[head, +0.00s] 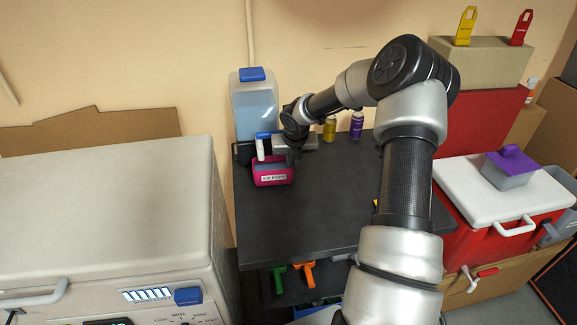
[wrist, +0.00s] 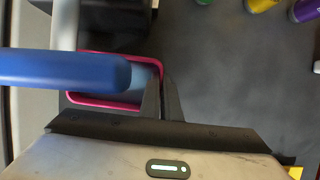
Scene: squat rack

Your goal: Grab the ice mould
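The ice mould appears to be the pink container labelled "ICE POPS" (head: 272,179), on the dark table near its back left corner. In the wrist view its pink rim (wrist: 102,103) shows left of my fingers, partly covered by a blue bar. My gripper (head: 292,159) is at the mould's right end, pointing down. In the wrist view my gripper (wrist: 162,80) has its fingers close together, with nothing clearly visible between them. The left finger overlaps the rim's right side; I cannot tell whether they touch.
A clear dispenser with a blue lid (head: 254,104) stands behind the mould. The blue bar (wrist: 62,70) lies close to my fingers. Yellow (head: 329,130) and purple (head: 356,125) bottles stand at the table's back. The table's front (head: 300,224) is clear. A red cooler (head: 500,198) is right.

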